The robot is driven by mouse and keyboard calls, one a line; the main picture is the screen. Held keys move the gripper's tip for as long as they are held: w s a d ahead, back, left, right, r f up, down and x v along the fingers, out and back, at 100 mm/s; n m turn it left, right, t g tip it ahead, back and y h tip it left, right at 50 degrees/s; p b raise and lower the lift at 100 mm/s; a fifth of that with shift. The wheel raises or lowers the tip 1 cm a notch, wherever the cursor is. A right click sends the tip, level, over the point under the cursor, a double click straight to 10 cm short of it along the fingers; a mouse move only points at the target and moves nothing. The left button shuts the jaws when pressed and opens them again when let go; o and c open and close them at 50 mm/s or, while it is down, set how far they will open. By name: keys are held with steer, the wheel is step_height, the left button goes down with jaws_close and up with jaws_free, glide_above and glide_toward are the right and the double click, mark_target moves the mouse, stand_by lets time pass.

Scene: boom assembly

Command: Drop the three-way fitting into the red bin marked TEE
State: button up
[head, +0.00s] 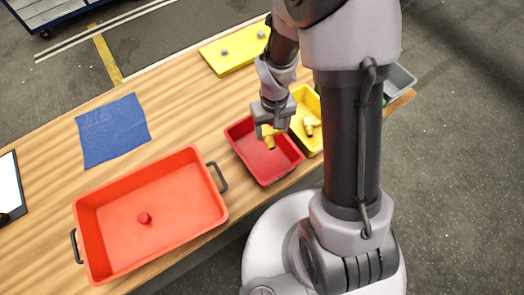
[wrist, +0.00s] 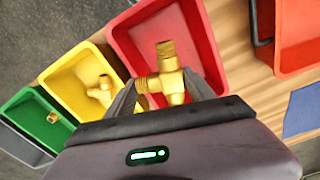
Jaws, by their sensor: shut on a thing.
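The three-way fitting is a brass tee (wrist: 167,75) with threaded ends. My gripper (wrist: 168,95) is shut on it, with one dark finger on each side. In the head view my gripper (head: 268,128) is over the small red bin (head: 252,160), and the brass tee (head: 269,140) hangs from its tip. In the wrist view the red bin (wrist: 205,50) lies behind and below the tee. The tee appears to be above the bin floor; its exact height is hard to tell. No TEE label is readable in either view.
A yellow bin (head: 300,100) with another brass fitting (head: 310,125) stands right beside the red bin. A green bin (wrist: 30,125) and a grey bin (head: 402,78) are beyond. A large orange-red tray (head: 180,240) holds a small red knob. A blue cloth (head: 112,130) lies on the table.

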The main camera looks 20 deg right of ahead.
steer(key=o, duration=1.7)
steer(key=shift+r, duration=0.1)
steer(key=shift+o, duration=0.2)
step_height(320, 180, up, 18)
steer(key=p, duration=0.4)
steer(key=shift+f, duration=0.25)
steer(key=s+a+f+m+t+y+b, duration=0.1)
steer(key=s+a+f+m+t+b, duration=0.1)
steer(key=s+b, duration=0.4)
steer(key=s+a+f+m+t+y+b, duration=0.1)
steer(key=s+a+f+m+t+b, duration=0.2)
steer(key=b, duration=1.1)
steer(key=s+f, duration=0.2)
steer(key=s, duration=0.1)
steer(key=shift+s+t+b, duration=0.3)
steer(key=shift+s+t, duration=0.1)
